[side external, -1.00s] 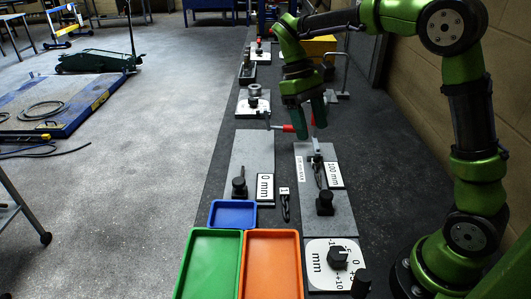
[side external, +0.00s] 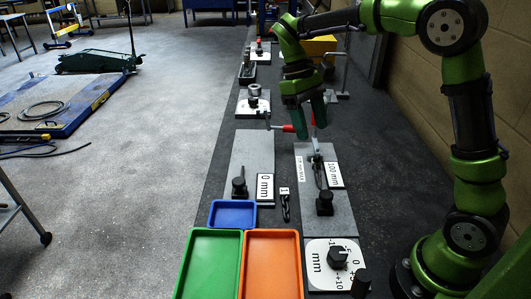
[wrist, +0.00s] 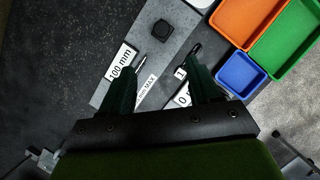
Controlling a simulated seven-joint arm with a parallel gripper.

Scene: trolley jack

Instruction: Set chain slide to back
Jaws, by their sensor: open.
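Two grey plates lie side by side: the left plate (side external: 252,150) is labelled 0 mm and the right plate (side external: 342,215) 100 mm. A black block (side external: 239,187) sits near the front of the left plate, and another black block (side external: 324,203) sits on the right plate. That second block also shows in the wrist view (wrist: 163,28). A small dark chain-like piece (side external: 286,208) lies between the plates by a tag marked 1. I cannot tell which part is the chain slide. My gripper (side external: 311,118) is open and empty above the far end of the right plate.
Red-handled levers stand close to my fingers, one red handle (side external: 288,128) just left. Blue (side external: 232,214), green (side external: 211,235) and orange (side external: 271,235) trays lie in front. A white dial plate (side external: 318,278) with black knobs is at front right.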

